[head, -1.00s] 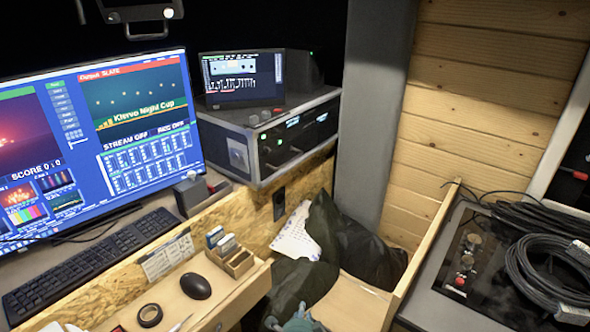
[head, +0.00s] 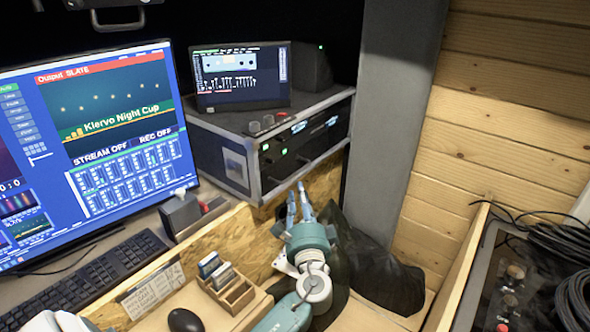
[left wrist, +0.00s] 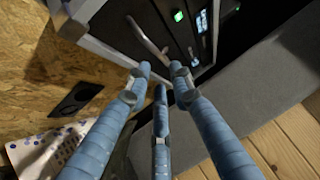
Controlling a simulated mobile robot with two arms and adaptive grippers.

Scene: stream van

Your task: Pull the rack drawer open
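The rack case (head: 240,160) is a grey metal-edged box on the desk, with a dark front panel showing green lights. A silver bar handle (head: 305,167) runs along the lower part of that front; in the left wrist view the handle (left wrist: 146,38) shows close ahead. The drawer front looks flush with the rack. My left gripper (head: 298,192) is just below and in front of the rack. Its blue fingers (left wrist: 160,82) are spread and empty, pointing at the handle, with a small gap to it. My right gripper is not in view.
A small screen (head: 240,75) stands on the rack. A wooden card box (head: 232,292), mouse (head: 186,321) and keyboard (head: 95,268) lie to the left. A grey pillar (head: 400,120) stands right of the rack.

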